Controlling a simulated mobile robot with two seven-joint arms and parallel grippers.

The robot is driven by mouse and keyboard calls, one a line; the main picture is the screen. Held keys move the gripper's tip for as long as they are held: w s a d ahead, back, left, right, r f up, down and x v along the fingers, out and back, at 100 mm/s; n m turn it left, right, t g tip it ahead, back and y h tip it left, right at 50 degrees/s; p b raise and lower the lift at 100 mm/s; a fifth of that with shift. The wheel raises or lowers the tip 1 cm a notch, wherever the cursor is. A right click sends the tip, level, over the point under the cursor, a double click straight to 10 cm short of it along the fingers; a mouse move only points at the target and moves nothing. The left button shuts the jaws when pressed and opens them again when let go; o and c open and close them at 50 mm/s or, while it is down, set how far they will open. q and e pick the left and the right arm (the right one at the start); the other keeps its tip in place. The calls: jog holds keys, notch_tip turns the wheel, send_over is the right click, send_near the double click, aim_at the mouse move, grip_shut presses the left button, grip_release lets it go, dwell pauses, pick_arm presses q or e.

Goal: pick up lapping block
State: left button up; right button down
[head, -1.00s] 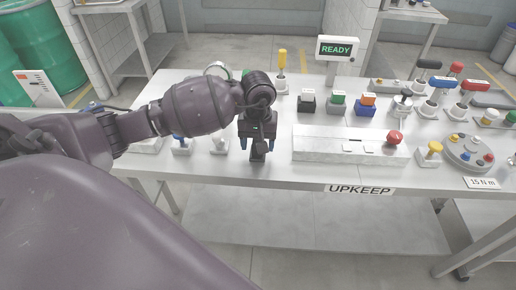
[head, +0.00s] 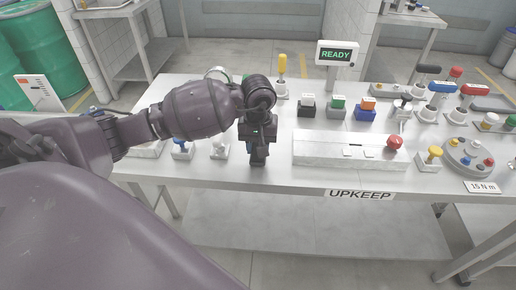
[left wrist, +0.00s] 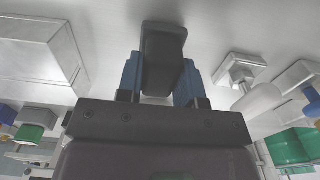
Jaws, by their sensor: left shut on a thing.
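The lapping block (head: 258,160) looks like a small dark grey block, upright at the front of the steel bench, left of the long pale box. My left gripper (head: 258,146) points down over it and is shut on it. In the left wrist view, the dark block (left wrist: 163,48) sits between the two blue fingers of the gripper (left wrist: 159,80), with a finger against each side. Its lower part appears at or very near the bench top; I cannot tell whether it touches. My right gripper is not in view.
The long pale box (head: 345,149) with a red knob (head: 394,142) lies right of the gripper. A white-based post (head: 219,149) stands close on the left. Black, green and blue button blocks (head: 336,106) stand behind. The bench front edge is close.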

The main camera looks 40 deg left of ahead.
pick_arm(q)
notch_tip(320, 180, up, 20)
jog(key=shift+f+p, duration=0.25)
jog(key=shift+p, duration=0.05)
